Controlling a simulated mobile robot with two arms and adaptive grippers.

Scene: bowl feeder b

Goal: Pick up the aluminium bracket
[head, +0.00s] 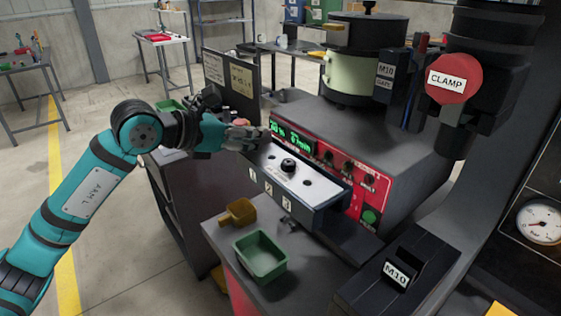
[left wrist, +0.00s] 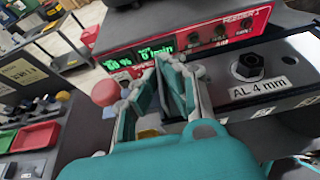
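A pale plate marked AL 4 mm (head: 292,171), which looks like the aluminium bracket, lies on the dark numbered fixture at the front of the feeder. A black hex part stands in its middle, with a dark hole on either side. The plate also shows in the left wrist view (left wrist: 285,72), at the right. My left gripper (head: 256,137) is beyond the plate's far left end, near the feeder's display. In the left wrist view its fingers (left wrist: 160,75) look open, apart from the plate and with nothing clearly held. My right gripper is not in view.
The red feeder panel (head: 373,183) stands close behind the fixture. A green tray (head: 259,255) and a yellow scoop (head: 239,212) are on the bench in front. A black M10 block (head: 400,272) and the red CLAMP knob (head: 453,78) are at the right.

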